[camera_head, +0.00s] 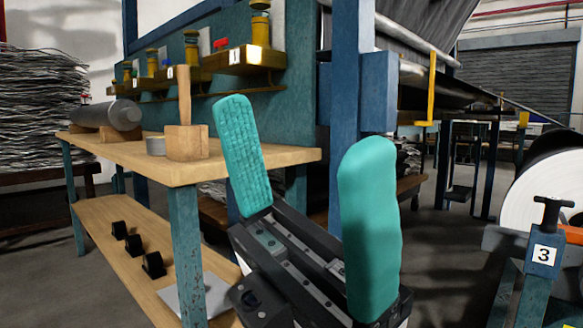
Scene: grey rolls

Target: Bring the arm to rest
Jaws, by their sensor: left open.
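My left gripper (306,192) shows large in the lower middle of the head view. Its two teal padded fingers stand well apart with nothing between them. It is in front of the right end of the wooden workbench (255,158) and looks clear of it. My right gripper is not in the view.
On the bench are a wooden mallet (186,142), a small grey tin (155,146) and a grey roll (112,115). A blue post (351,75) rises behind the gripper. A blue stand numbered 3 (541,255) is at right.

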